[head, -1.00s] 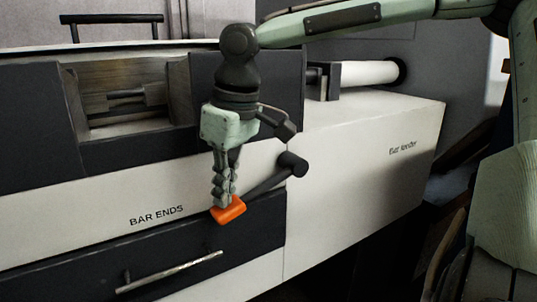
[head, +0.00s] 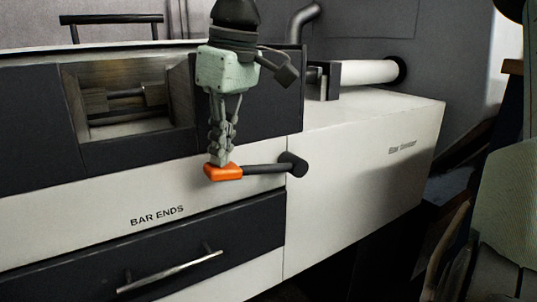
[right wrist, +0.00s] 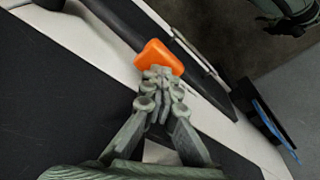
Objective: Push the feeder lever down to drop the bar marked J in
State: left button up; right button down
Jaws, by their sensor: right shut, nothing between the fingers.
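The feeder lever is a dark rod (head: 264,169) with an orange grip (head: 223,172), reaching left from a dark pivot (head: 293,163) on the machine front. It stands nearly level. My right gripper (head: 219,161) is shut and empty, pointing down with its fingertips at the top of the orange grip. In the right wrist view, the closed fingertips (right wrist: 160,75) are right at the orange grip (right wrist: 159,57); I cannot tell for sure whether they touch. No bar marked J can be made out. My left gripper is not in view.
Below the lever is a dark drawer (head: 240,229) with a metal handle (head: 170,272), under the label BAR ENDS. An open window (head: 130,95) shows the lathe inside at left. The white feeder box (head: 365,165) and a white tube (head: 368,72) stand right of the lever.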

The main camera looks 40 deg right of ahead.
notch_tip(320, 180, up, 8)
jog(key=shift+r, duration=0.2)
dwell(0.3)
dwell(0.5)
